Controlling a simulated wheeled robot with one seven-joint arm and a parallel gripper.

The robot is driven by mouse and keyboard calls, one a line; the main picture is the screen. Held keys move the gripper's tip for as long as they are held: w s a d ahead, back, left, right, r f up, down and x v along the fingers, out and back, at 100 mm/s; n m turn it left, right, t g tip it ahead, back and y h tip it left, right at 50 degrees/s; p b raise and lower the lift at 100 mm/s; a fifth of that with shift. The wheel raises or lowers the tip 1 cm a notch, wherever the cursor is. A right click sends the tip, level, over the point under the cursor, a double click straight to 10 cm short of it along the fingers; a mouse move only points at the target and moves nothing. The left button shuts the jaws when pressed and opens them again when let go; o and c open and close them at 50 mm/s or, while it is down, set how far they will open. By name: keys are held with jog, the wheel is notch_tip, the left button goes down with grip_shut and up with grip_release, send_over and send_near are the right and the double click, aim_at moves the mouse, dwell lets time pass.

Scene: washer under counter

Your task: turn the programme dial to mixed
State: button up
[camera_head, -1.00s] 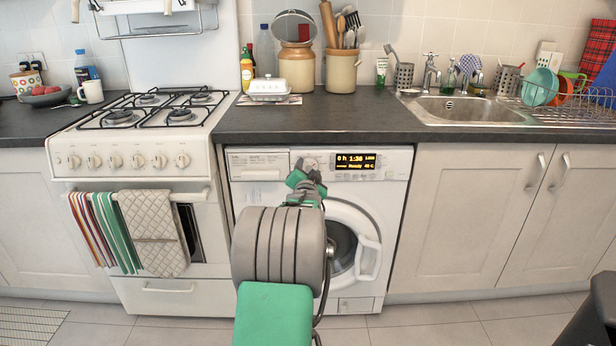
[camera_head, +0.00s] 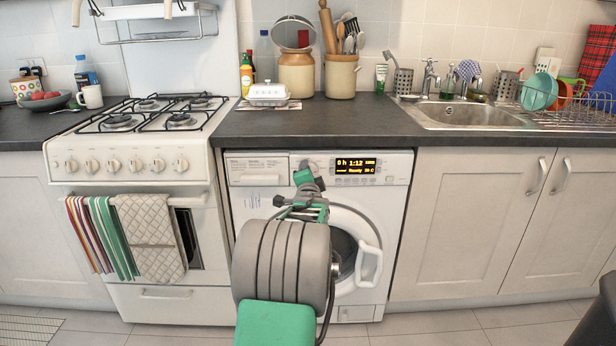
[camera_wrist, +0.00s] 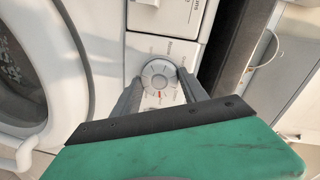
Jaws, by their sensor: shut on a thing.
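The programme dial (camera_wrist: 160,77) is a round, light grey knob with marks around it on the washer's white panel. In the wrist view, my gripper (camera_wrist: 161,80) has one finger on each side of the dial and is shut on it. In the head view, my gripper (camera_head: 308,180) is at the panel and covers most of the dial. The washing machine (camera_head: 240,205) stands under the counter.
The washer's round door with its white handle (camera_head: 370,262) is below the panel and looks closed. The detergent drawer (camera_head: 257,168) is left of the dial. The dark counter (camera_head: 330,118) overhangs above. The stove (camera_head: 140,200) stands at left, cupboards (camera_head: 465,215) at right.

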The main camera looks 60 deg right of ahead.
jog(key=shift+s, duration=0.1)
jog(key=o, duration=1.4)
jog(key=shift+c, duration=0.2)
jog(key=p+v, duration=0.1)
jog(key=v, duration=0.6)
jog(key=shift+s+a, duration=0.15)
jog(key=shift+a, duration=0.2)
